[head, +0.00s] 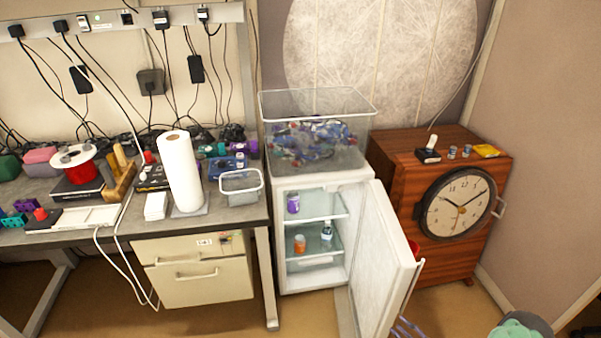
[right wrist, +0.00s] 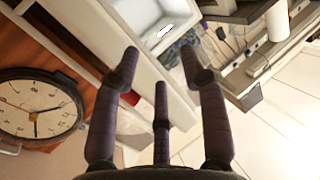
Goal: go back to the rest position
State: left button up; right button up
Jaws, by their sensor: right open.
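My right gripper (right wrist: 160,62) shows in the right wrist view. Its dark, purplish fingers are spread apart, with nothing between them. It hangs in the air in front of the fridge and the wooden cabinet. The wall clock face (right wrist: 38,108) on the cabinet is left of the fingers in that view. My left gripper is in neither view.
The small white fridge (head: 325,181) stands with its door (head: 382,265) swung open toward me. The wooden cabinet (head: 400,155) is to its right. The workbench (head: 235,222) on the left holds a paper roll (head: 181,172).

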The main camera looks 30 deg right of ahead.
jog(key=w+a+f+m+g, duration=0.25)
jog(key=w+a, duration=0.55)
jog(key=w, duration=0.6)
jog(key=w+a+f+g, duration=0.1)
jog(key=w+a+g, duration=0.1)
jog(key=a, duration=0.4)
jog(key=w+a+f+g, duration=0.2)
jog(key=a, duration=0.3)
jog(key=s+a+g+y+p, duration=0.1)
jog(key=s+a+g+y, duration=0.2)
jog(key=a, duration=0.9)
jog(key=s+a+r+g, duration=0.2)
jog(key=s+a+g, duration=0.5)
jog(key=s+a, duration=0.5)
jog(key=shift+s+a+r+h+p, duration=0.2)
jog(key=shift+s+r+h+p, duration=0.15)
jog(key=shift+s, duration=0.3)
jog(key=shift+d+m, duration=0.1)
jog(key=shift+m, duration=0.15)
jog(key=shift+c, duration=0.4)
